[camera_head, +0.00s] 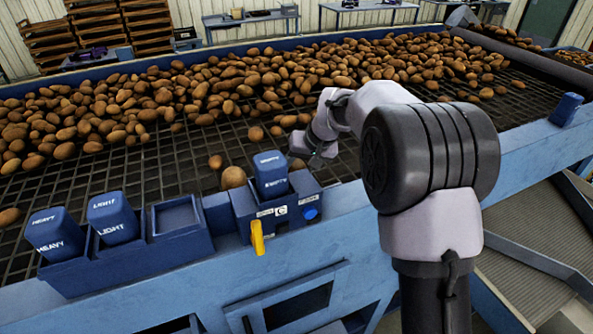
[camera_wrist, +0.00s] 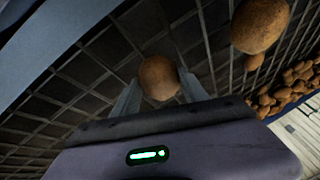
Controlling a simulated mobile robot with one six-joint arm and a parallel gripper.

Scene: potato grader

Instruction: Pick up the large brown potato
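My gripper (camera_head: 318,152) hangs low over the mesh belt, left of my arm in the head view. In the wrist view its two fingers (camera_wrist: 158,88) stand apart, with a round brown potato (camera_wrist: 158,77) seen between their tips. I cannot tell whether they touch it. A potato that looks larger (camera_wrist: 260,25) lies to the upper right in the wrist view. I cannot match these potatoes surely between views.
A long heap of potatoes (camera_head: 250,80) covers the far part of the belt (camera_head: 170,165). The near belt is mostly bare.

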